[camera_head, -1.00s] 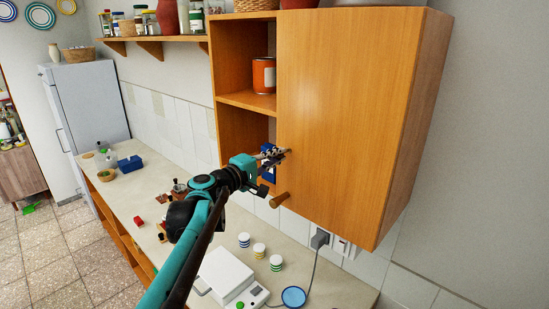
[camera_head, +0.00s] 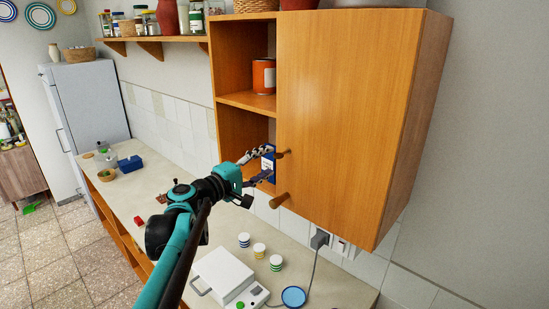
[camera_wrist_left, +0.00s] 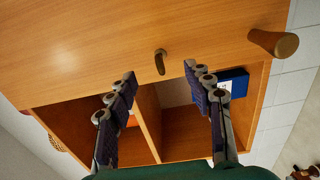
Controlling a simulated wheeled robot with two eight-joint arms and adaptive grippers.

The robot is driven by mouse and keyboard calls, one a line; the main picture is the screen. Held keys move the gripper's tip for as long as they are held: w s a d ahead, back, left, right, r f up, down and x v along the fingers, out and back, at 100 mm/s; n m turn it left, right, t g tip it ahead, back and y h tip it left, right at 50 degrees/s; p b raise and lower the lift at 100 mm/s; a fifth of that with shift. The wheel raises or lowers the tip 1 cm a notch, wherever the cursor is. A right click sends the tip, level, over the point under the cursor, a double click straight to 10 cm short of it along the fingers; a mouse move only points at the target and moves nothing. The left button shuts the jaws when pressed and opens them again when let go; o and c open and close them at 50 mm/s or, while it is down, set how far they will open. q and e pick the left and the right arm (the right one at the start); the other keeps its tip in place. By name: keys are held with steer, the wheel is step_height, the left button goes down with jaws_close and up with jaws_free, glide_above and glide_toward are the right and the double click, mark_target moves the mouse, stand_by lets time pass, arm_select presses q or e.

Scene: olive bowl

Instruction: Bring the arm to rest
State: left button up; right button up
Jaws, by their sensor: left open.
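My left gripper (camera_head: 261,164) is open, with its two fingers spread in front of the wooden wall cabinet (camera_head: 340,120). In the left wrist view the open fingers (camera_wrist_left: 160,76) point at the cabinet front, with nothing held between them. A small dark hook-shaped piece (camera_wrist_left: 160,62) on the door shows between the fingertips, apart from them. A blue box (camera_head: 269,165) stands in the cabinet's lower open compartment, partly hidden by the fingers. It also shows in the left wrist view (camera_wrist_left: 236,82), beside one finger. My right gripper is not in view.
A round wooden knob (camera_head: 279,200) sticks out low on the door. An orange can (camera_head: 264,76) stands on the upper shelf. The counter below holds a white appliance (camera_head: 224,275), several striped cups and a blue round dish (camera_head: 293,297). A fridge (camera_head: 85,105) stands at left.

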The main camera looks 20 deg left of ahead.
arm_select(q)
steer(key=shift+v, duration=0.95)
steer(key=s+d+f+m+g+b, duration=0.2)
steer(key=s+d+f+b, duration=0.25)
steer(key=f, duration=0.55)
steer(key=s+d+f+m+g+b, duration=0.3)
steer(key=d+f+b, duration=0.3)
steer(key=f, duration=0.5)
steer(key=s+d+f+m+g+b, duration=0.2)
steer(key=s+d+f+b, duration=0.25)
steer(key=f, duration=0.55)
steer(key=s+f+m+g+y+b, duration=0.1)
steer(key=s+f+b, duration=0.3)
steer(key=f, duration=0.5)
steer(key=s+a+f+m+g+y+b, duration=0.1)
steer(key=s+f+m+y+b, duration=0.2)
steer(key=f+b, duration=0.3)
steer(key=s+f+m+y+b, duration=0.1)
steer(key=s+f+m+b, duration=0.2)
steer(key=f, duration=0.8)
steer(key=s+b, duration=0.1)
steer(key=s, duration=0.1)
steer(key=shift+s+a+f+g+y+b, duration=0.25)
steer(key=shift+s+f+g+y+b, duration=0.05)
steer(key=shift+s+g+y+b, duration=0.1)
